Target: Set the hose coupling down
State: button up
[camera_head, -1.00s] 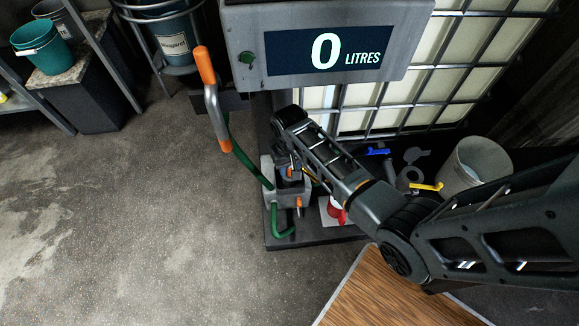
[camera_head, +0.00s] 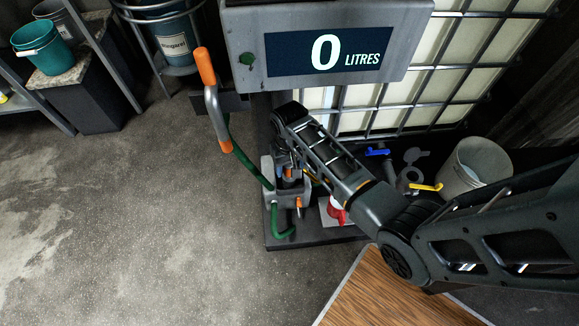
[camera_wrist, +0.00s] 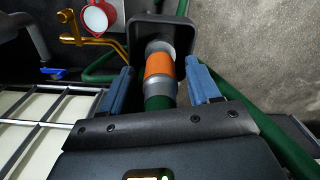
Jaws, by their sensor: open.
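The hose coupling (camera_wrist: 162,72) has an orange band between silver-grey ends, with green hose at its near end. In the wrist view its far end is inside a dark grey square-rimmed holder (camera_wrist: 188,25). My gripper (camera_wrist: 160,78) is open, with one blue finger on each side of the coupling. A gap shows between each finger and the coupling. In the head view, my gripper (camera_head: 285,162) is over the grey holder box (camera_head: 272,195), and part of the orange band (camera_head: 291,173) shows beneath it. Whether the coupling is fully seated is hidden.
A grey panel (camera_head: 240,45) reads 0 LITRES. An orange-ended handle (camera_head: 212,100) hangs left of the holder. Floor at left is clear.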

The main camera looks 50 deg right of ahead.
jog(key=shift+r, duration=3.15)
